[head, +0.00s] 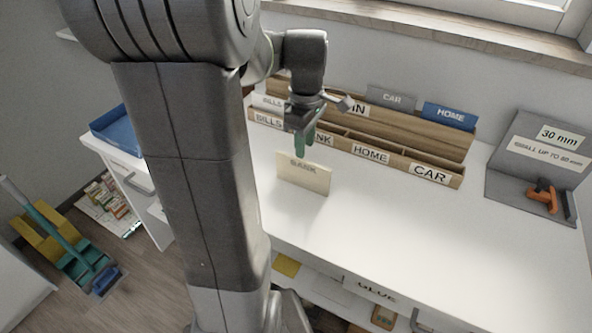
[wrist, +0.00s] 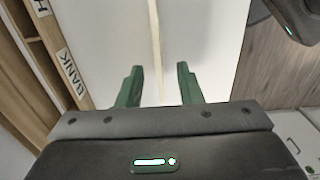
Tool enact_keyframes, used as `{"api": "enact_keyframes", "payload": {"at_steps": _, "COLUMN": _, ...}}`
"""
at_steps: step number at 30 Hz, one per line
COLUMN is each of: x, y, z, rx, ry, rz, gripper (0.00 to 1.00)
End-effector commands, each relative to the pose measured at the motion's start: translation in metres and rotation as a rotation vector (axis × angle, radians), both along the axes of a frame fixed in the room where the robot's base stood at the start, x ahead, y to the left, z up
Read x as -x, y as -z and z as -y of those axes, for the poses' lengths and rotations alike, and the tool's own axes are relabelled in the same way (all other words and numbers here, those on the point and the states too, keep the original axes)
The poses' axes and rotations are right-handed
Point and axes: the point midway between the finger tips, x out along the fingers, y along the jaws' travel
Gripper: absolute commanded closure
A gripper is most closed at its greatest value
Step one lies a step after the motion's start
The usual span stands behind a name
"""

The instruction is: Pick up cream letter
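The cream letter (head: 303,178), marked BANK, stands upright on the white desk in front of the wooden letter organizer. In the wrist view it shows edge-on as a thin pale strip (wrist: 155,45). My gripper (head: 304,150) points down just above the letter's top edge. In the wrist view the two green fingers of my gripper (wrist: 160,68) are apart, one on each side of the strip. A visible gap lies between each finger and the strip. How far the fingertips reach down past the top edge is hard to tell.
The wooden organizer (head: 400,150) has labelled slots and stands just behind the letter. A grey letter (head: 391,98) and a blue letter (head: 449,115) stand in it. A grey gauge stand (head: 510,185) with an orange item (head: 543,196) is at the right. The front-right desk is clear.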

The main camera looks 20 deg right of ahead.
Motion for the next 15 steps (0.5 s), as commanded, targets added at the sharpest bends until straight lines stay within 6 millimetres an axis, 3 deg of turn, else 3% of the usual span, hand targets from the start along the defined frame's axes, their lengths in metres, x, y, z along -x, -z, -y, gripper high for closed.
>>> {"api": "enact_keyframes", "payload": {"at_steps": 1, "x": 0.000, "y": 0.014, "z": 0.000, "rx": -0.003, "ry": 0.000, "rz": -0.005, "gripper": 0.67}}
{"api": "enact_keyframes", "payload": {"at_steps": 6, "x": 0.000, "y": 0.043, "z": -0.001, "rx": -0.001, "ry": -0.001, "rz": -0.003, "gripper": 0.67}}
{"api": "enact_keyframes", "payload": {"at_steps": 15, "x": -0.003, "y": 0.068, "z": -0.002, "rx": -0.001, "ry": -0.002, "rz": -0.002, "gripper": 0.67}}
